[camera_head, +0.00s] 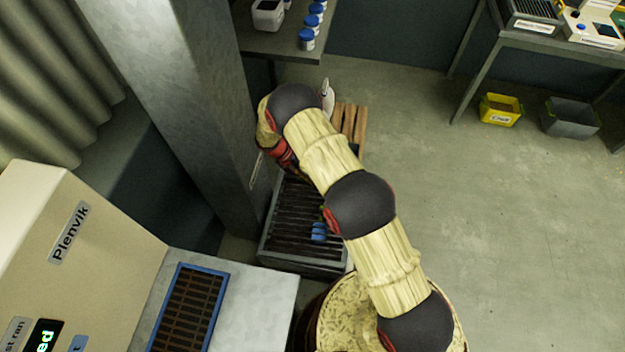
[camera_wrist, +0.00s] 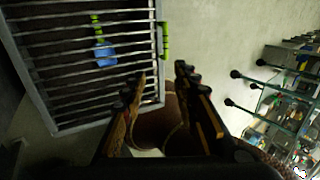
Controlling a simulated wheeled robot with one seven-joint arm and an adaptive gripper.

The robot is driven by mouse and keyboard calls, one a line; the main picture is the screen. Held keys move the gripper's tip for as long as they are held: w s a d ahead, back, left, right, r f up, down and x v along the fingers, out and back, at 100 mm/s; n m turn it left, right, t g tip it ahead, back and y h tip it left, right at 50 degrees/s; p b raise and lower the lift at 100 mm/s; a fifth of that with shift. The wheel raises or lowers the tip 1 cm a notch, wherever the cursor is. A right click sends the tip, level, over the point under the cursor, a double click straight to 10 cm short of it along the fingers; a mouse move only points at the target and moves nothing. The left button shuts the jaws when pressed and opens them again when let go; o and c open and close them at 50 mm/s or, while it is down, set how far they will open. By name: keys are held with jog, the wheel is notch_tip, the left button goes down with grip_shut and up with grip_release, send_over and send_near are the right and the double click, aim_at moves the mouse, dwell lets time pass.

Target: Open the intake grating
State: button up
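A barred grating (camera_head: 290,215) in a grey metal frame sits low near the floor beside the pillar, and my arm covers part of it. It fills the upper left of the wrist view (camera_wrist: 65,72), with its bars over a dark inside. A blue and green piece (camera_wrist: 105,53) lies at its bars; it also shows in the head view (camera_head: 319,231). A green part (camera_wrist: 165,40) is at the frame's edge. My gripper (camera_wrist: 160,76) is open and empty, with its fingers near the frame's corner; contact cannot be told.
A beige Plenvik machine (camera_head: 95,235) with a blue-framed slatted panel (camera_head: 190,305) stands at lower left. A grey pillar (camera_head: 190,90) rises beside the grating. Wooden slats (camera_head: 350,120) lie behind my arm. Yellow (camera_head: 500,109) and grey (camera_head: 570,117) bins stand right; the floor between is clear.

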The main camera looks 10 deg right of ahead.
jog(key=shift+r, duration=0.1)
jog(key=v, duration=0.7)
jog(key=shift+a, duration=0.15)
jog(key=shift+r, duration=0.1)
